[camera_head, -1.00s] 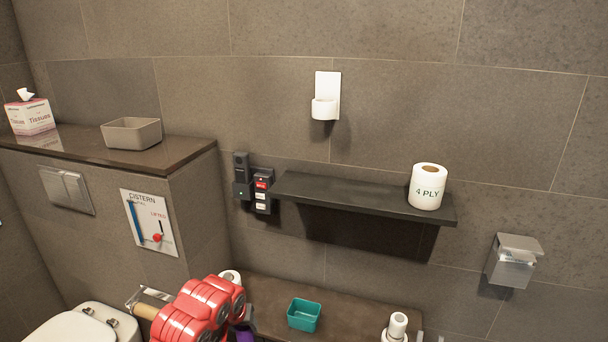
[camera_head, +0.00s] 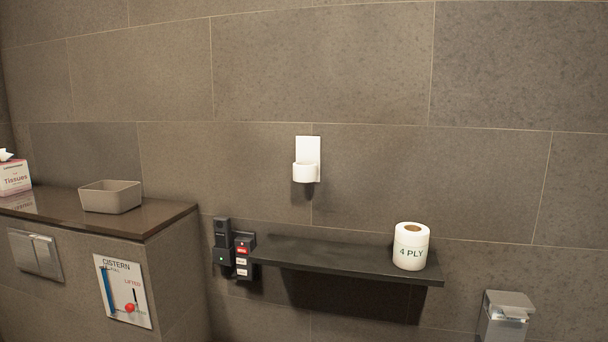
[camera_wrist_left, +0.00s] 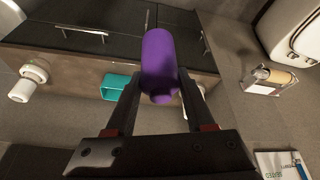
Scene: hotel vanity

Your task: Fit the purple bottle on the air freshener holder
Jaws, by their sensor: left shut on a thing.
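The white air freshener holder (camera_head: 307,171) is fixed to the tiled wall above the black shelf, with a ring-like cup at its lower end. The cup looks empty. The purple bottle (camera_wrist_left: 159,62) is between the fingers of my left gripper (camera_wrist_left: 158,98) in the left wrist view. The gripper is shut on it. Neither my left gripper nor the bottle shows in the head view now, so their distance from the holder cannot be told. My right gripper is not in view.
A black shelf (camera_head: 345,261) juts out below the holder, with a toilet roll (camera_head: 411,246) at its right end. Black wall devices (camera_head: 234,251) sit left of the shelf. A teal box (camera_wrist_left: 119,87) is on the counter. The wall around the holder is clear.

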